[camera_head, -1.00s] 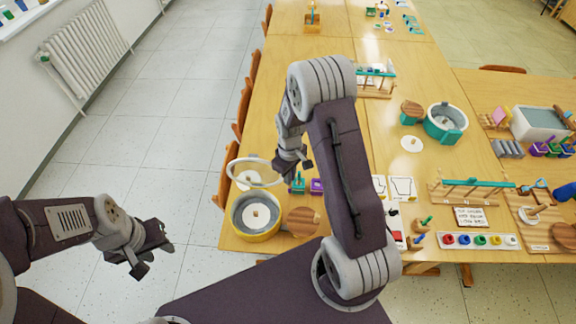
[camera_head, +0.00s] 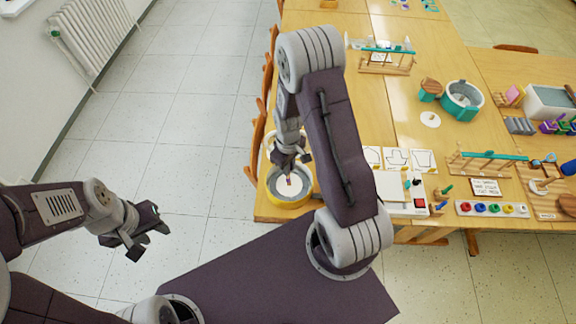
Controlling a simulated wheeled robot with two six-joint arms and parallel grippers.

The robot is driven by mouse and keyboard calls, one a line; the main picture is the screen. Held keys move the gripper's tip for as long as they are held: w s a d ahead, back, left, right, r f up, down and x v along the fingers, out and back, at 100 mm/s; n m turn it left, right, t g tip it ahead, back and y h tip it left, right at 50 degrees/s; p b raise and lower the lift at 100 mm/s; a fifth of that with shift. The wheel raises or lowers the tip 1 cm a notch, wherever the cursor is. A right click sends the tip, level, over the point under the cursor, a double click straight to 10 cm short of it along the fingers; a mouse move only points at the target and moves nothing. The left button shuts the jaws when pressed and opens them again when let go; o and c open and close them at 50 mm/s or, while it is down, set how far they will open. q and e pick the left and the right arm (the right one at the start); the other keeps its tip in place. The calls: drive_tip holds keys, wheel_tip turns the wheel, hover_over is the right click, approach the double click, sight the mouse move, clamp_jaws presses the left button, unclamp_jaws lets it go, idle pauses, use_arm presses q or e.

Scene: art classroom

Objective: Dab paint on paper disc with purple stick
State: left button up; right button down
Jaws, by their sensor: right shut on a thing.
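The yellow-rimmed round tub (camera_head: 271,196) stands at the near left corner of the table. A white paper disc (camera_head: 298,186) lies on its grey floor, with a small reddish mark or tip at its middle. My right gripper (camera_head: 291,160) is over the back part of the tub, pointing down, shut on a thin thing I take to be the purple stick. The stick is mostly hidden, and I cannot tell whether it touches the disc. My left gripper (camera_head: 146,233) is open and empty over the floor, away from the table.
My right arm hides the table just right of the tub. Drawn paper cards (camera_head: 397,158), a tray of coloured paint pots (camera_head: 492,209) and a wooden rack (camera_head: 487,160) lie further right. A teal tub (camera_head: 463,98) stands behind. Chairs (camera_head: 257,130) line the table's left edge.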

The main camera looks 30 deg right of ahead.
sight(289, 181)
wheel_tip(289, 181, down, 7)
drive_tip(key=b, duration=0.5)
drive_tip(key=shift+d, duration=0.1)
drive_tip(key=shift+f+b, duration=0.5)
drive_tip(key=shift+f, duration=0.2)
drive_tip(key=shift+f+b, duration=0.35)
drive_tip(key=shift+f, duration=0.1)
wheel_tip(289, 181, up, 10)
drive_tip(key=p, duration=0.9)
idle(0.4)
